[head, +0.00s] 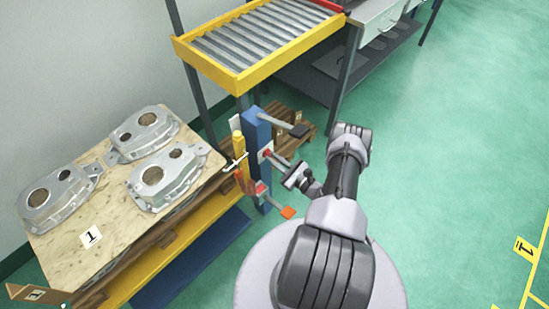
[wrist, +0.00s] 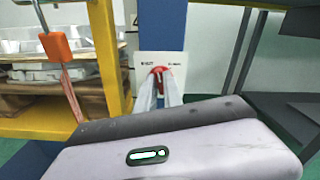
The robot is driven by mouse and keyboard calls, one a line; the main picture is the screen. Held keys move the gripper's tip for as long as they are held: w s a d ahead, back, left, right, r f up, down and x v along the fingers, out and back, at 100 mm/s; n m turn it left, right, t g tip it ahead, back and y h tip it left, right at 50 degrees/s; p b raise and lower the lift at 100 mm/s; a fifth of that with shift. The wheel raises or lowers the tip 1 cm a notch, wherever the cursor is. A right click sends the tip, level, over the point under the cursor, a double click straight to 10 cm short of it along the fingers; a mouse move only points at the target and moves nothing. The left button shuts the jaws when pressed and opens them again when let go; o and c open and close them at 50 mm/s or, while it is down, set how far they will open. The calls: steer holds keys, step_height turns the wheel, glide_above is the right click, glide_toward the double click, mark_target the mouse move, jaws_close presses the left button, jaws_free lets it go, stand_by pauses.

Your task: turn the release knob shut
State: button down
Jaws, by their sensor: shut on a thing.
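The red release knob (wrist: 161,70) sits on a white plate (wrist: 143,66) with small dark lettering at its left and right. The plate is fixed to a blue post (head: 257,135), which stands beside the pallet of castings. My gripper (wrist: 160,82) is shut on the knob, its two pale fingers coming together over it. In the head view my gripper (head: 273,158) reaches the post from the right. The fingers hide much of the knob, and I cannot tell which way it is turned.
A roller conveyor (head: 188,40) with a yellow frame stands behind the post. Several aluminium castings (head: 160,178) lie on a wooden board (head: 75,262) at left. A bar with a black end (head: 299,131) and an orange-ended one (head: 287,212) stick out from the post. Green floor at right is open.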

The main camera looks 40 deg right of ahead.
steer(key=n+p, duration=0.1)
steer(key=n, duration=0.4)
steer(key=shift+a+n, duration=0.1)
steer(key=shift+n, duration=0.3)
stand_by(0.4)
steer(key=c, duration=1.5)
jaws_free()
steer(key=s+p, duration=0.1)
steer(key=s, duration=0.4)
steer(key=s+d+p, duration=0.1)
steer(key=s, duration=0.5)
steer(key=s+p, duration=0.1)
steer(key=s, duration=0.5)
steer(key=shift+s+d+f, duration=0.1)
steer(key=shift+s+d, duration=0.05)
steer(key=shift+s, duration=0.05)
